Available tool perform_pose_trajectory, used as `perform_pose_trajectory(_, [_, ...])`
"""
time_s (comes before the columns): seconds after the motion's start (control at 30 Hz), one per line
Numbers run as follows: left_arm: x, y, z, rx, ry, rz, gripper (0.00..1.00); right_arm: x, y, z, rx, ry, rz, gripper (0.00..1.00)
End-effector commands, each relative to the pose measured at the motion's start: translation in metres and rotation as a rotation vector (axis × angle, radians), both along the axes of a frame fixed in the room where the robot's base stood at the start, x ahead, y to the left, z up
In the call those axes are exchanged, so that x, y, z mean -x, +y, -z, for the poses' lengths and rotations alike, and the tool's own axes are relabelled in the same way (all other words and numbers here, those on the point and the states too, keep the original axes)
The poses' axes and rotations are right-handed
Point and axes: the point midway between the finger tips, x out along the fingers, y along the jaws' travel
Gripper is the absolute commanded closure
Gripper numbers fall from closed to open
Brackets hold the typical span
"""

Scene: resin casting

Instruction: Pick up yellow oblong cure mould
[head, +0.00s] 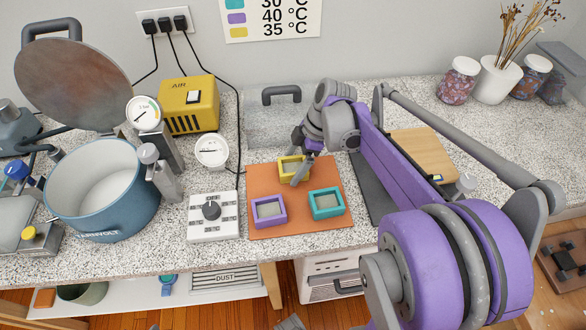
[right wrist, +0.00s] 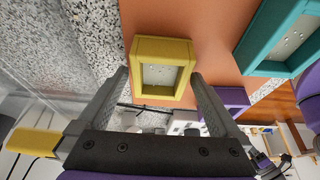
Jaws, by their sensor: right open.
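The yellow oblong mould (head: 284,178) lies on the orange mat at its back, partly hidden by my right gripper (head: 303,155) in the head view. It is a rectangular frame with a grey filling. In the right wrist view the yellow mould (right wrist: 150,50) appears between and beyond the two fingertips. My right gripper (right wrist: 160,76) is open and empty, with one finger towards each side of the mould. I cannot tell whether either finger touches it. My left gripper is not clearly in view.
A purple mould (head: 256,220) and a teal mould (head: 326,214) sit nearby on the orange mat (head: 300,233). A white dial box (head: 213,229) and a blue pot (head: 110,222) stand to the left. A wooden board (head: 420,150) lies to the right.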

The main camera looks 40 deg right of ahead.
Motion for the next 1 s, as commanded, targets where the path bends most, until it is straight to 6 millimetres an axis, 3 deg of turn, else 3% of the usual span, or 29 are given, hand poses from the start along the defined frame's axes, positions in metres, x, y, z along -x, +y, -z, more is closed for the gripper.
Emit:
perform_pose_trajectory(0.3, [0.0001,0.0,0.0005,0.0,0.0,0.0,0.5,-0.0011,0.0021,0.0052,0.0,0.0,0.001,0.02])
perform_pose_trajectory(0.73, [0.0001,0.0,0.0005,0.0,0.0,0.0,0.5,-0.0009,0.002,0.0049,0.0,0.0,0.001,0.79])
perform_pose_trajectory(1.0, [0.0,0.0,0.0001,0.0,0.0,0.0,0.5,-0.001,0.002,0.0024,0.0,0.0,0.001,0.81])
